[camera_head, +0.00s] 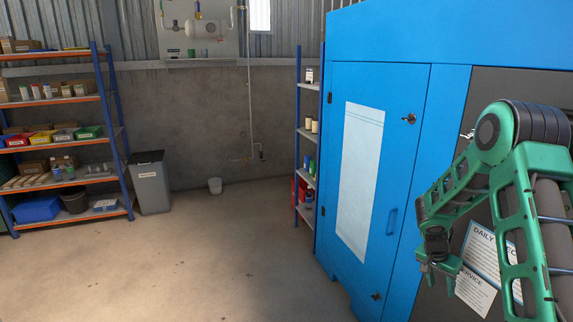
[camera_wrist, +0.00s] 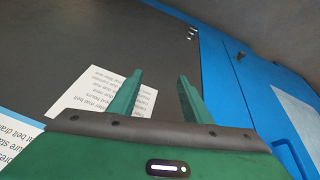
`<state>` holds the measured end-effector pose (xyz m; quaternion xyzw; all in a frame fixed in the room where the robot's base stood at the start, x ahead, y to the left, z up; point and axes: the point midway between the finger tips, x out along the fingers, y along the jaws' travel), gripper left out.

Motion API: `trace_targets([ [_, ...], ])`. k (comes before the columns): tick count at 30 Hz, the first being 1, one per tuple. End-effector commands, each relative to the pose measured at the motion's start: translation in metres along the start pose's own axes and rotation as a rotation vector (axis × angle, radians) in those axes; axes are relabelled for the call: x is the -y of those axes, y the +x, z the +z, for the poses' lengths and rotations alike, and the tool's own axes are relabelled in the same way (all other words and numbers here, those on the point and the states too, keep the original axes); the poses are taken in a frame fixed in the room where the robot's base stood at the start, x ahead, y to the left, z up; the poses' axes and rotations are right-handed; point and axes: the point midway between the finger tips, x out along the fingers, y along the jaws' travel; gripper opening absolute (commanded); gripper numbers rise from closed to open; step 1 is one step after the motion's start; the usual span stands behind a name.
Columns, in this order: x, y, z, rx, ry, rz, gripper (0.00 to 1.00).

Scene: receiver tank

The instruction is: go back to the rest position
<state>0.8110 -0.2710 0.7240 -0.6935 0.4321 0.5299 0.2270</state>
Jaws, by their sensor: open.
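My green gripper (camera_head: 437,274) hangs at the right of the head view, in front of the blue cabinet (camera_head: 386,150) and its dark panel. In the wrist view my gripper (camera_wrist: 160,92) has its two green fingers spread apart, with nothing between them. Behind the fingers is the dark panel (camera_wrist: 110,40) with a white printed sheet (camera_wrist: 88,98) on it. My arm is folded at the right edge of the head view and hides part of that panel.
A shelf rack (camera_head: 62,142) with bins and boxes stands at the left, beside a grey waste bin (camera_head: 151,185). The middle of the concrete floor is clear.

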Motion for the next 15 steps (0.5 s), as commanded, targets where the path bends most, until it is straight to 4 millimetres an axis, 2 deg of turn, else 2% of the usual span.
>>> trace_targets([
  [1,-0.012,-0.021,-0.004,0.001,-0.012,0.0,0.45],
  [8,-0.069,-0.095,-0.002,0.037,-0.08,0.011,0.45],
  [15,-0.132,-0.162,0.019,0.09,-0.146,0.004,0.45],
])
